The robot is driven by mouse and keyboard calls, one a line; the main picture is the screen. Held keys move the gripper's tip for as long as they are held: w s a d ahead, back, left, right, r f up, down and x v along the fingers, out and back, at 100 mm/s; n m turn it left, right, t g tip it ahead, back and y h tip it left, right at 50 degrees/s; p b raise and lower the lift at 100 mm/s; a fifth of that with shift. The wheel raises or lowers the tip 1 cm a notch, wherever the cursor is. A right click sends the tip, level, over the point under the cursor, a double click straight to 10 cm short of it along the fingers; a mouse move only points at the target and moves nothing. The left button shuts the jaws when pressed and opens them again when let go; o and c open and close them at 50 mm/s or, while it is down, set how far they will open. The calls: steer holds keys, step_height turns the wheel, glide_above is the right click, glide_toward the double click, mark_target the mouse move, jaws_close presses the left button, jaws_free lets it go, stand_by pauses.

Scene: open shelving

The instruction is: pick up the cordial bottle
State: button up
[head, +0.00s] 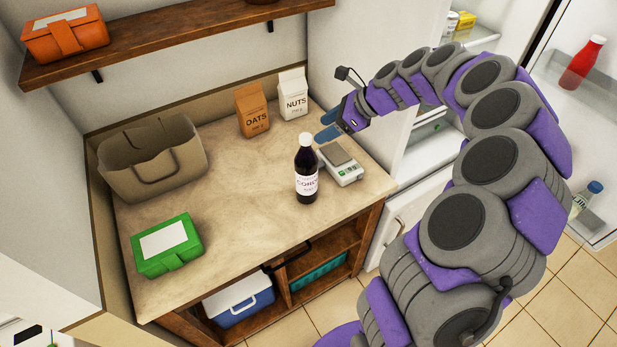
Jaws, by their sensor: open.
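The cordial bottle (306,170) is dark with a white cap and a pale label. It stands upright on the counter, in front and to the left of a kitchen scale. My gripper (322,127) is at the end of my purple and grey arm, which reaches in from the right. Its bluish fingers are behind the bottle and just right of its cap in the picture. They are open, and I see nothing between them. The bottle hides part of the counter behind it; I cannot tell the exact gap between fingers and bottle.
The kitchen scale (340,163) sits close to the bottle's right. Oats (252,110) and nuts (293,94) packs stand behind. A basket (152,158) and green box (167,246) are on the left. A wooden shelf (190,42) overhangs the back. The counter's middle (225,185) is clear.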

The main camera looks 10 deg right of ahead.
mark_target(309, 137)
steer(key=a+f, duration=0.1)
steer(key=a, duration=0.1)
steer(key=w+a+f, duration=0.1)
steer(key=shift+a+f+b, duration=0.3)
steer(key=shift+a+b, duration=0.05)
steer(key=shift+b, duration=0.05)
steer(key=b+x, duration=0.1)
steer(key=x, duration=0.3)
steer(key=shift+s+d+f+b, duration=0.1)
steer(key=shift+d+f+b, duration=0.1)
steer(key=shift+b, duration=0.15)
steer(key=shift+a, duration=0.3)
jaws_close()
steer(key=shift+r, duration=0.1)
stand_by(0.4)
